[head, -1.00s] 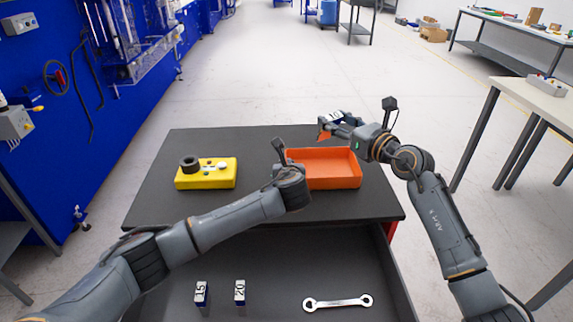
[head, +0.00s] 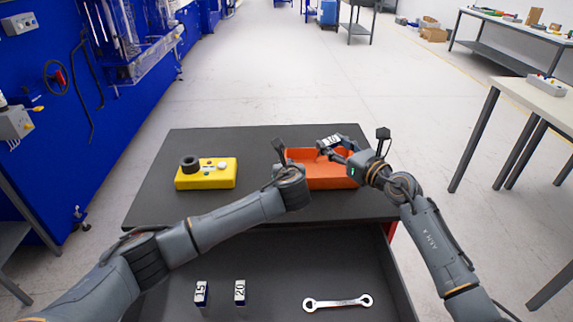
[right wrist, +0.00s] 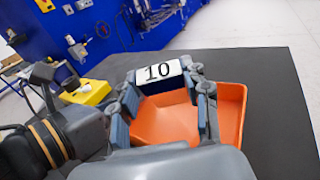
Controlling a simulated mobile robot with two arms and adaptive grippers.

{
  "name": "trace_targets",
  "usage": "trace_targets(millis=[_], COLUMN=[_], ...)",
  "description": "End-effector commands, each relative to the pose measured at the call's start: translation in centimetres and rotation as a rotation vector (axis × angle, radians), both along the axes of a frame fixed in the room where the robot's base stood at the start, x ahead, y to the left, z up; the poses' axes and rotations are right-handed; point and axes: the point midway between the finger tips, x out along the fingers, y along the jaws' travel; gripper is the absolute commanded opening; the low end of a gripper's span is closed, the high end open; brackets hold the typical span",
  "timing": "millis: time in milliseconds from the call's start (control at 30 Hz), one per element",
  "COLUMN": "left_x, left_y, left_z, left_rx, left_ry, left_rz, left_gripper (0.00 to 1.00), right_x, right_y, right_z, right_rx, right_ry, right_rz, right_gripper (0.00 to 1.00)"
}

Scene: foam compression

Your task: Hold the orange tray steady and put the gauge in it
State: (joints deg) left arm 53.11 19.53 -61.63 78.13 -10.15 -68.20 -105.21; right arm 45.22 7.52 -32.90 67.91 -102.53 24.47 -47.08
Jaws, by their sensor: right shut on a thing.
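The orange tray (head: 322,183) sits on the black table top, open side up. The gauge is a dark blue block with a white face marked 10 (head: 331,141). My right gripper (head: 336,148) is shut on the gauge and holds it over the back part of the tray. In the right wrist view the gauge (right wrist: 159,73) sits between the two fingers, with the tray floor (right wrist: 165,125) below. I cannot tell whether it touches the tray. My left gripper (head: 284,168) is at the tray's left side; its fingers are mostly hidden by its wrist.
A yellow box (head: 206,180) with a black ring and small parts on it stands left of the tray. The open drawer below holds blocks marked 15 (head: 201,293) and 20 (head: 239,292) and a wrench (head: 338,302). The table's back left is clear.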

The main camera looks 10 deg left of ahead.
Motion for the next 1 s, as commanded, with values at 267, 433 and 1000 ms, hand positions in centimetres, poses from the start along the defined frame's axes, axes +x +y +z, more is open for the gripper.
trace_targets(millis=[267, 433, 1000], left_x=[-0.02, -0.02, 0.00], left_y=[0.02, 0.02, 0.02], left_z=[-0.03, -0.03, -0.01], left_rx=[0.000, 0.000, 0.000], left_ry=[0.001, 0.001, 0.000], left_rz=[0.001, 0.001, 0.001], left_gripper=[0.00, 0.00, 0.00], right_x=[0.00, 0.00, -0.62], right_y=[0.03, 0.03, -0.78], right_z=[-0.56, -0.54, -0.76], right_rx=[0.001, 0.001, -0.002], right_ry=[-0.002, -0.001, 0.001], right_rz=[-0.001, -0.001, -0.002], right_gripper=[0.05, 0.53, 0.73])
